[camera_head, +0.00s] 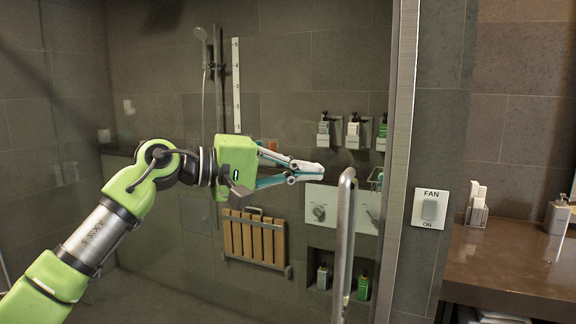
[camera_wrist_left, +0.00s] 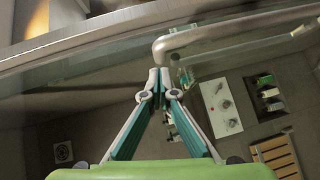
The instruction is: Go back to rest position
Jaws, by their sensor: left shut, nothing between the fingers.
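My left gripper (camera_head: 318,172) reaches in from the left in the head view, its green arm bent at the elbow. Its fingers are shut and empty, with the tips just left of the metal door handle (camera_head: 343,245). In the left wrist view the closed fingertips (camera_wrist_left: 158,76) meet just below the handle bar (camera_wrist_left: 215,33). I cannot tell whether the fingers touch the handle. My right gripper is in neither view.
A glass shower panel has a metal edge post (camera_head: 402,150). Behind it are a wooden slatted seat (camera_head: 255,240) and wall dispensers (camera_head: 353,132). A fan switch (camera_head: 430,208) is on the wall at right, beside a brown vanity counter (camera_head: 500,262) holding a soap bottle (camera_head: 556,217).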

